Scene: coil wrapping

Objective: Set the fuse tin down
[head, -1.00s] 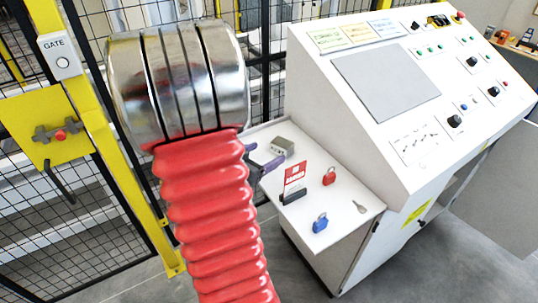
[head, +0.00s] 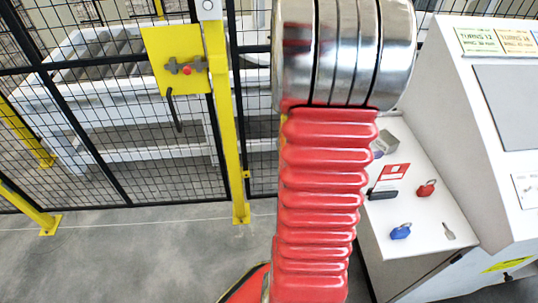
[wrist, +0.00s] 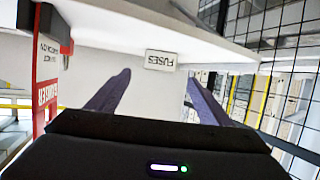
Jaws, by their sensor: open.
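The fuse tin is a small grey box (head: 387,142) on the far part of the white side shelf in the head view, partly hidden behind my arm. My gripper shows as a purple sliver beside the tin there. In the wrist view my gripper (wrist: 160,78) has its two purple fingers apart, with nothing clearly held between them. A white FUSES label (wrist: 160,60) appears upside down beyond the fingertips. I cannot tell what it is fixed to, or whether the tin touches a finger.
The shelf (head: 425,219) also holds a red-and-white sign (head: 394,173), a red padlock (head: 427,188), a blue padlock (head: 400,231) and a key (head: 449,231). The white console (head: 500,130) stands right of it. A mesh fence with a yellow gate post (head: 219,110) stands left.

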